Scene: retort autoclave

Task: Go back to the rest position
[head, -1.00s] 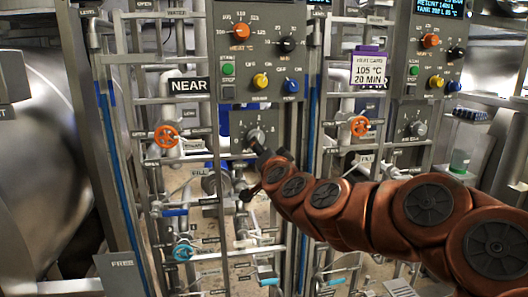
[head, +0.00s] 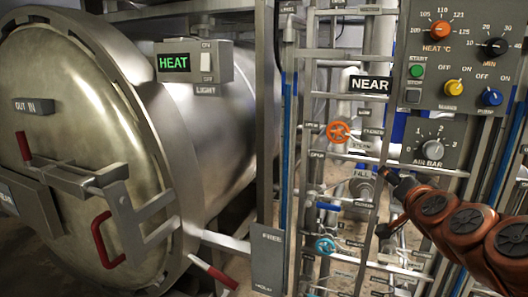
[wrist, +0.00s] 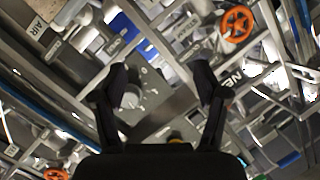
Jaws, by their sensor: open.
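My gripper (head: 384,202) is in front of the NEAR panel at the right of the head view, with my brown arm reaching in from the lower right. In the wrist view its two dark fingers (wrist: 161,82) stand apart with nothing between them. The grey AIR BAR dial (wrist: 130,98) shows beyond the fingers, apart from them as far as I can tell. The same AIR BAR dial (head: 431,148) is just above my arm in the head view.
Orange (head: 339,131) and blue (head: 325,245) valve wheels sit on the pipe frame. A FREE plate (head: 268,258) stands between. Pipes and rails crowd my gripper.

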